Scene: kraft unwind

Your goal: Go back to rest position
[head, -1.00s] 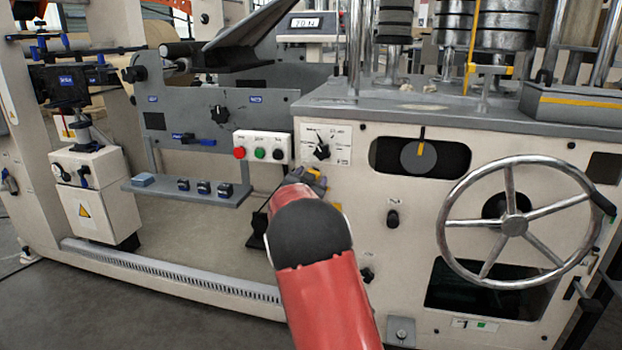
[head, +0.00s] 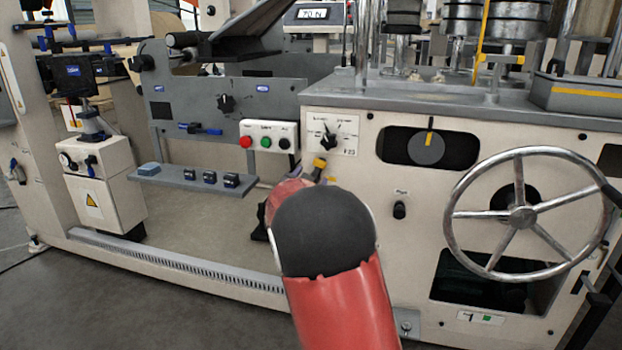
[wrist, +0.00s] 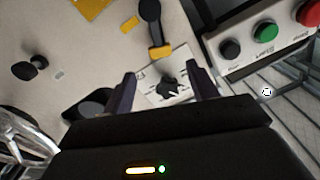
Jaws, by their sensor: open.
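My gripper (wrist: 158,91) is open in the wrist view, its two dark fingers apart with nothing between them. Beyond the fingers is a white dial plate with a black selector knob (wrist: 169,87), standing clear of them as far as I can tell. In the head view the same knob (head: 329,138) shows on the cream machine front, its pointer tilted up and left.
A button box (head: 268,137) with red, green and black buttons sits left of the knob. A large handwheel (head: 520,217) sticks out at the right. A grey shelf (head: 190,185) holds small blocks. Grey floor (head: 160,300) is open at the front left.

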